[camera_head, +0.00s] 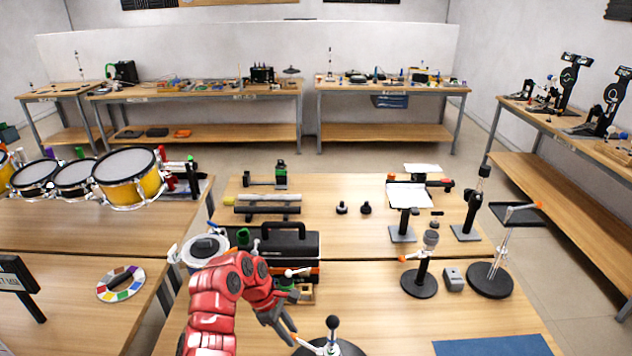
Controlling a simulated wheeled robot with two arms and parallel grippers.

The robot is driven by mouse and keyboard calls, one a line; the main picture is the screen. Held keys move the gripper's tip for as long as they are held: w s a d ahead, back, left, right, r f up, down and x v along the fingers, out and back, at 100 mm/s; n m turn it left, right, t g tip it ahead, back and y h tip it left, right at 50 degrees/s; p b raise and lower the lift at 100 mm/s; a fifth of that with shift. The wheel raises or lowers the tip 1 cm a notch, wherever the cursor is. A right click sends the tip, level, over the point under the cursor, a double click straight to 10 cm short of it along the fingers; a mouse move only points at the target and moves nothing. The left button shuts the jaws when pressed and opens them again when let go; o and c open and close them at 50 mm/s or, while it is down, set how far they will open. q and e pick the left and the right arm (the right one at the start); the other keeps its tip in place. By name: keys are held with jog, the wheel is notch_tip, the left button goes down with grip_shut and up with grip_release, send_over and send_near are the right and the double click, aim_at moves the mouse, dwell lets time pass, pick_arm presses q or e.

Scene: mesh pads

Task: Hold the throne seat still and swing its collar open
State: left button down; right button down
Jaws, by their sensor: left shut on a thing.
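A dark round piece (349,349) with an upright post and a black ball on top stands at the bottom centre, cut off by the picture's lower edge. It looks like the throne seat. A pale lever-like part (309,346) at its left may be the collar; it is too small to tell if it is open. My left gripper (286,334), on the red arm, points down just left of the post. It is shut on part of the throne seat, though the contact is hard to see. My right gripper is not in view.
A black case (290,243) with a handle stands behind my left gripper. Stands with round black bases (419,284) (490,280) and a small grey block (453,279) are to the right. A blue mat (492,346) lies at the front right. Yellow drums (126,178) stand at the left.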

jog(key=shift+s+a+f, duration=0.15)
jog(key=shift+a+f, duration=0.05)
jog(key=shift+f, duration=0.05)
pick_arm(q)
jog(key=shift+w+d, duration=0.1)
jog(key=shift+w, duration=0.05)
jog(key=c, duration=1)
grip_release()
jog(key=shift+w+d, duration=0.15)
jog(key=shift+w, duration=0.05)
jog(key=shift+c, duration=0.2)
jog(key=o, duration=0.5)
jog(key=shift+r, duration=0.1)
jog(key=shift+v, duration=5.95)
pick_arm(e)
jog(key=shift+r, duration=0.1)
